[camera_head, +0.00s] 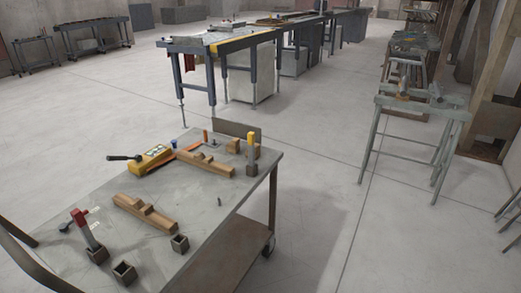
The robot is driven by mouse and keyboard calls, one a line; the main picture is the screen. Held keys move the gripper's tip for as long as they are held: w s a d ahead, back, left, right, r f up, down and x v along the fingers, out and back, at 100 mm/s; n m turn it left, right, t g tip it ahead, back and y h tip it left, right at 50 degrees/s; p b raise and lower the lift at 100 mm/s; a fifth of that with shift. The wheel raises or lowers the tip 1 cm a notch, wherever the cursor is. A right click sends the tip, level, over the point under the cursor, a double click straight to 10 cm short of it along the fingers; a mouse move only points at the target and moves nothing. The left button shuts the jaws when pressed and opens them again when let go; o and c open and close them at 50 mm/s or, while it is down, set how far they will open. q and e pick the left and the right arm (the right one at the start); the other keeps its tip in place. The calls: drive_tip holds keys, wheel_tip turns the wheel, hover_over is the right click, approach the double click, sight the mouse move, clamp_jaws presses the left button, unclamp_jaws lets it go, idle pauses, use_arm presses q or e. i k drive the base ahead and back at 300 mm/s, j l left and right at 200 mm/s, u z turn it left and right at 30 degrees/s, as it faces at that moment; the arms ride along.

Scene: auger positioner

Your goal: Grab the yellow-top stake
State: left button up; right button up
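The yellow-top stake (251,148) stands upright at the far right corner of the grey work table (215,205). Its top is yellow and its shaft is greyish. Its lower end is in a small dark square holder (252,169). Nothing touches the stake from the sides. Neither of my grippers shows in the head view.
A red-topped stake (82,226) leans in another holder (97,254) at the front left. Two open square holders (124,273) (180,243) stand near the front edge. Wooden blocks (146,212) (207,164) and a yellow tool (151,158) lie on the table.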

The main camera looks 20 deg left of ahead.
sight(252, 141)
drive_tip(key=i+j, duration=0.15)
drive_tip(key=i, duration=0.3)
drive_tip(key=i+j, duration=0.1)
drive_tip(key=i, duration=0.4)
drive_tip(key=k+j+u, duration=0.05)
